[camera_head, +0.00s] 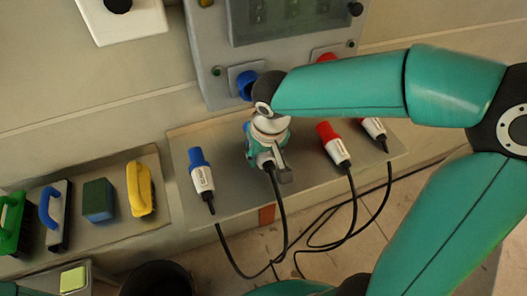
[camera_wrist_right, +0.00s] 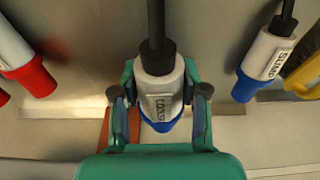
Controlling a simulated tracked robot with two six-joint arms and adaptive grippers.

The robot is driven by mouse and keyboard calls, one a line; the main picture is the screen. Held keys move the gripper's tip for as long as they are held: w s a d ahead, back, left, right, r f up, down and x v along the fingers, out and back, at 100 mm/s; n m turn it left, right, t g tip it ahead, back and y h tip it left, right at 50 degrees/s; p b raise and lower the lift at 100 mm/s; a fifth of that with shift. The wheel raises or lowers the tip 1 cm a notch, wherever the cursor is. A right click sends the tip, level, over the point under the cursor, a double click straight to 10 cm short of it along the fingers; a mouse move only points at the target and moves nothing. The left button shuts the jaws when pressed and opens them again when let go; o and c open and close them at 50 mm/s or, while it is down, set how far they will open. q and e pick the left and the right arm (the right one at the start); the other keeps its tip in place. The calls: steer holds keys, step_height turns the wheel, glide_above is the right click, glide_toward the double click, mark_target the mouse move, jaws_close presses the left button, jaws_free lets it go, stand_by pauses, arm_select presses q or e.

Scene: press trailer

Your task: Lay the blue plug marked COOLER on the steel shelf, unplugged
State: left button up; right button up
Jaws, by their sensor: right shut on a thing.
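The blue plug marked COOLER (camera_wrist_right: 158,97) has a white body, a blue end and a black cable. In the right wrist view its label shows partly, reading about "COOL". My right gripper (camera_wrist_right: 160,82) is shut around its white body, one finger on each side. In the head view my right gripper (camera_head: 268,148) is over the middle of the steel shelf (camera_head: 232,190), and the plug's cable hangs off the front. The plug is out of any socket. I cannot tell whether it touches the shelf. My left gripper is not in view.
A blue plug (camera_head: 201,178), marked SUMP in the wrist view (camera_wrist_right: 268,62), lies left on the shelf. Two red plugs (camera_head: 334,145) (camera_head: 374,130) lie right. A blue socket (camera_head: 246,84) and red socket (camera_head: 327,57) are on the panel behind. Brushes and a sponge (camera_head: 98,199) lie left.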

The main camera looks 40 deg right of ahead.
mark_target(262, 173)
steer(key=shift+s+b+x, duration=0.2)
steer(key=shift+b+x, duration=0.55)
steer(key=shift+x, duration=0.15)
steer(key=shift+s+b+x, duration=0.2)
steer(key=shift+b+x, duration=0.6)
steer(key=shift+x, duration=0.05)
steer(key=shift+s+b+x, duration=0.2)
steer(key=shift+b+x, duration=0.55)
steer(key=shift+x, duration=0.15)
steer(key=shift+a, duration=0.15)
steer(key=o, duration=1.4)
steer(key=shift+c, duration=0.2)
steer(key=shift+f, duration=0.1)
steer(key=v, duration=1)
steer(key=shift+r, duration=0.35)
steer(key=shift+s+a+r, duration=0.1)
steer(key=shift+s+r, duration=0.1)
steer(key=shift+r, duration=0.4)
